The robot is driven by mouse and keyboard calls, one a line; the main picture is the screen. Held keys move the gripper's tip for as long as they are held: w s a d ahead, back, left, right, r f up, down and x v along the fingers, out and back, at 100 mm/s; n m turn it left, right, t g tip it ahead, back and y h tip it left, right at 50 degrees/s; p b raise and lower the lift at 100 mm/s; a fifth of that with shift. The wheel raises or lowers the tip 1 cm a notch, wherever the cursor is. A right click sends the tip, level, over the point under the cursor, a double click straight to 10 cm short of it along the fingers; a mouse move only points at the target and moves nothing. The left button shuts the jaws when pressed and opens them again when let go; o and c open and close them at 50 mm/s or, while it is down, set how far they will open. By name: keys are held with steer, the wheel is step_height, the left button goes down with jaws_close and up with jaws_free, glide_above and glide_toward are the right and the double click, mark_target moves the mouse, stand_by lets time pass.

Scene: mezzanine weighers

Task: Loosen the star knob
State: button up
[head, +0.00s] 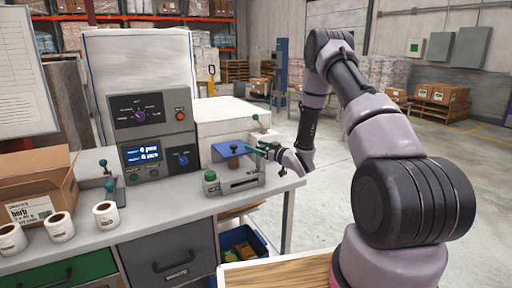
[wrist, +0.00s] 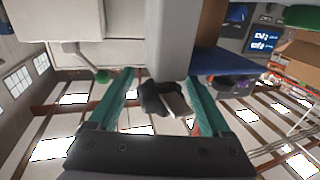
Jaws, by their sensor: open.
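The star knob (wrist: 154,97) is dark and lobed, and shows in the wrist view beside a light grey post (wrist: 168,40). It lies between the two teal fingers of my gripper (wrist: 160,79), which stand apart on either side of it. I see a gap on each side of the knob. In the head view my gripper (head: 262,150) reaches from the right to the side of the small grey fixture with a blue plate (head: 232,147). The star knob cannot be made out there.
A green button (head: 210,176) and a brown post (head: 234,161) are close to my gripper. Label rolls (head: 105,215) and an open carton (head: 40,190) are on the bench's left.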

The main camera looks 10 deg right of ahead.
steer(key=v, duration=1)
steer(key=shift+d, duration=0.1)
steer(key=w+d+r+m+g+h, duration=0.1)
steer(key=d+r+m+h, duration=0.2)
steer(key=r, duration=0.5)
steer(key=w+d+r+m+g+h, duration=0.1)
steer(key=d+r+h, duration=0.2)
steer(key=r+h, duration=0.35)
steer(key=s+d+r+m+g+h, duration=0.15)
steer(key=s+r+m, duration=0.25)
steer(key=s+r, duration=0.65)
steer(key=s+a+r+m+g+y, duration=0.1)
steer(key=s+a+r+g, duration=0.1)
steer(key=s, duration=1)
steer(key=s+a+r+m+g+y, duration=0.2)
steer(key=s+a+r, duration=0.2)
steer(key=s, duration=0.8)
steer(key=shift+s+a, duration=0.4)
steer(key=shift+a, duration=0.25)
